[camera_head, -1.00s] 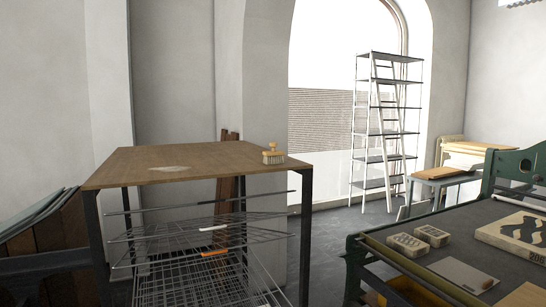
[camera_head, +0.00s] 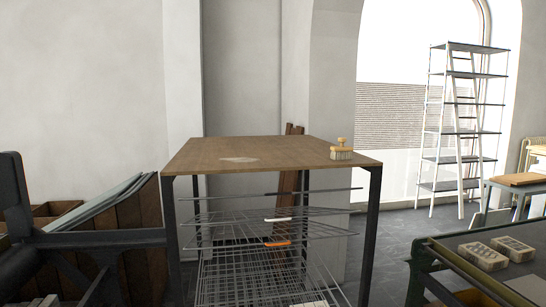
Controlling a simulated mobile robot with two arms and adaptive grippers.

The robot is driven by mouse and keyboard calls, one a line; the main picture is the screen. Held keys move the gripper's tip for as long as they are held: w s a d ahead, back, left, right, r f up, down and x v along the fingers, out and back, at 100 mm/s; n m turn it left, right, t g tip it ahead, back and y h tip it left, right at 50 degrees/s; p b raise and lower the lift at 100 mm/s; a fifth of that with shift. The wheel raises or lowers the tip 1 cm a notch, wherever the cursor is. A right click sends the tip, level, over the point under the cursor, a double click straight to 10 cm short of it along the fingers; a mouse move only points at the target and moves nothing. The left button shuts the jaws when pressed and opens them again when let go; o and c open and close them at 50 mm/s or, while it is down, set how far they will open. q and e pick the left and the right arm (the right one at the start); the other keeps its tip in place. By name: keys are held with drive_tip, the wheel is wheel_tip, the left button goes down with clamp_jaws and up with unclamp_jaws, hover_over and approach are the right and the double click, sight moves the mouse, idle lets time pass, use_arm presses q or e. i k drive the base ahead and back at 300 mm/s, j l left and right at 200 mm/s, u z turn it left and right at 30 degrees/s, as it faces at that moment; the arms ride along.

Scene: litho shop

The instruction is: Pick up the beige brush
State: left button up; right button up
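The beige brush (camera_head: 341,151) stands on the right part of a brown wooden tabletop (camera_head: 290,146), close to its right edge. It has a knob handle on top and pale bristles below. Neither of my grippers shows in the head view, so I cannot see whether they are open or shut.
Below the tabletop is a wire drying rack (camera_head: 265,260) with black legs. Wooden bins with panels (camera_head: 120,210) stand at the left. A tall metal shelf (camera_head: 450,115) stands behind. Floor shows between table and press.

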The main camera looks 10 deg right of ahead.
sight(341, 152)
drive_tip(key=i+l+z, duration=0.1)
drive_tip(key=i, duration=1.15)
